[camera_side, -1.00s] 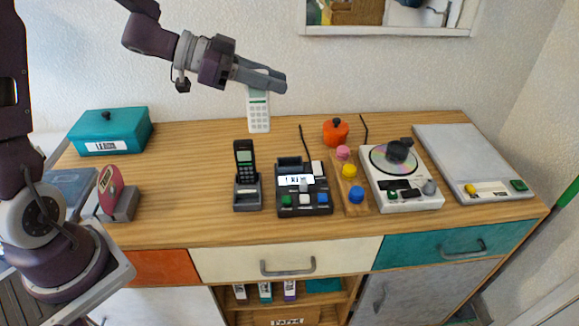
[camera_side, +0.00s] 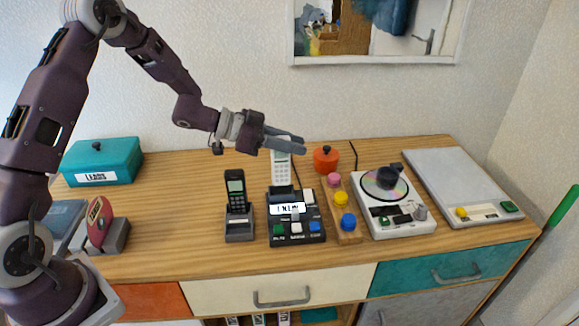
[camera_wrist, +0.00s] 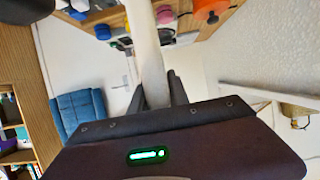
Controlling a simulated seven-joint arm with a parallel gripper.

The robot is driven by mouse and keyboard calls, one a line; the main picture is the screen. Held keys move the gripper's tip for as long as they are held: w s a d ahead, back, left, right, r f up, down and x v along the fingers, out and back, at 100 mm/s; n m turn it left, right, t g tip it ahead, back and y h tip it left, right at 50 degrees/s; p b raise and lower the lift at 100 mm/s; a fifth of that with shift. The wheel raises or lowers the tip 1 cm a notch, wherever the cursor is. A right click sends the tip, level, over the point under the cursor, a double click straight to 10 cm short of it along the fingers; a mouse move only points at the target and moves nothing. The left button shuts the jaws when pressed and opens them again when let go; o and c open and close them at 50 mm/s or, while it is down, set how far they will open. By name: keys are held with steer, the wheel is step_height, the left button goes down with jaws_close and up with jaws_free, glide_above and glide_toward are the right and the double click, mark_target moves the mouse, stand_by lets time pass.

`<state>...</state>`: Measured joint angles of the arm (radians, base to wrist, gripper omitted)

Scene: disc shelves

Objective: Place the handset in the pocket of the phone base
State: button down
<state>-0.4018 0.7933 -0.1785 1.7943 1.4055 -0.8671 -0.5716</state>
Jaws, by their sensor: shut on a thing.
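My gripper (camera_side: 290,143) is shut on the white handset (camera_side: 281,172) near its upper end. The handset is upright, keypad facing the side camera, and its lower end is at the back part of the black phone base (camera_side: 297,231). I cannot tell whether it is inside the pocket or just above or behind it. The base has a lit display and green, white and blue buttons at its front. In the wrist view the handset (camera_wrist: 148,50) shows as a pale bar running up from between the fingers; its far end is out of frame.
A black cordless phone in its cradle (camera_side: 238,207) stands just left of the base. A wooden strip with coloured knobs (camera_side: 344,237) and a disc player (camera_side: 396,222) are to the right. An orange pot (camera_side: 326,160) is close behind.

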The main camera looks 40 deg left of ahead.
mark_target(281, 162)
steer(key=shift+f, duration=1.9)
steer(key=c, duration=1.3)
jaws_free()
steer(key=shift+f, duration=0.15)
steer(key=shift+o, duration=0.2)
